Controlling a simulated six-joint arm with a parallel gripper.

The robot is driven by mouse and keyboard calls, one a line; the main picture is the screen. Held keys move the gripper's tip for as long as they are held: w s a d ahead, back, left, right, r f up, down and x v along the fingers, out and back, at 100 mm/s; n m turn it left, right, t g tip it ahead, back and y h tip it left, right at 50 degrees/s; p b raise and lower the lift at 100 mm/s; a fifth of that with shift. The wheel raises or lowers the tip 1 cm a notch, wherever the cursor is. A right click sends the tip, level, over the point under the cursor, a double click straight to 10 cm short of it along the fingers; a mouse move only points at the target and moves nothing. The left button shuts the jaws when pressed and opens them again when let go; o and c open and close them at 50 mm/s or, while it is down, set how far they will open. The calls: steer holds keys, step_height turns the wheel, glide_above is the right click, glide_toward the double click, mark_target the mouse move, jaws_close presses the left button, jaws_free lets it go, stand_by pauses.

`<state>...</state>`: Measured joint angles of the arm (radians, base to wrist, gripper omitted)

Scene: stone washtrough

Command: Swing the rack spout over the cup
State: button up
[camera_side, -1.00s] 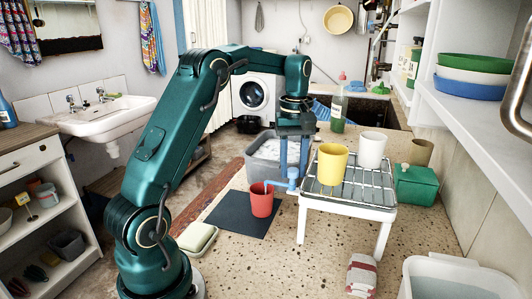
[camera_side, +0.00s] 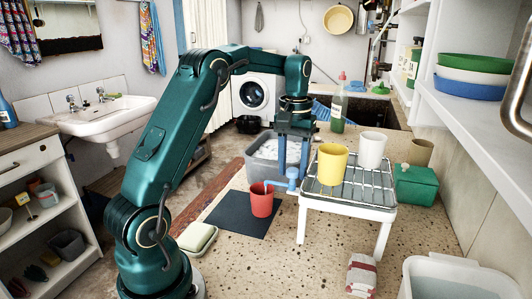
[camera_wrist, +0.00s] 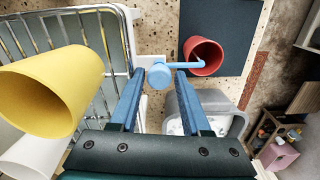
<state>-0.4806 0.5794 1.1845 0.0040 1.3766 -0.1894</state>
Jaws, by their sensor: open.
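The blue spout (camera_side: 291,184) sits at the left edge of the white drying rack (camera_side: 349,208). Its arm reaches left, and its tip is over the mouth of the red cup (camera_side: 262,205), which stands upright on a dark mat. In the wrist view the spout's round knob (camera_wrist: 159,76) lies between my fingertips, with the tip overlapping the opening of the red cup (camera_wrist: 209,50). My gripper (camera_side: 293,170) points down above the spout and is open. In the wrist view its blue fingers (camera_wrist: 158,80) stand apart and hold nothing.
A yellow cup (camera_side: 332,166) and a white cup (camera_side: 372,151) stand on the rack, close to my gripper's right. A grey tub (camera_side: 262,170) is behind the mat. A soap dish (camera_side: 198,238) is left of it.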

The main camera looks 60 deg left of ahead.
steer(key=m, duration=0.6)
steer(key=shift+d, duration=0.2)
steer(key=m, duration=0.6)
steer(key=shift+a, duration=0.1)
step_height(320, 180, up, 5)
steer(key=shift+a+f, duration=0.1)
steer(key=s+d+r+m+t, duration=0.15)
steer(key=s+d+r, duration=0.25)
steer(key=d+r, duration=0.4)
steer(key=s+d+f+n+t, duration=0.4)
steer(key=s+d+f, duration=0.4)
steer(key=s, duration=0.4)
steer(key=shift+s+f, duration=0.15)
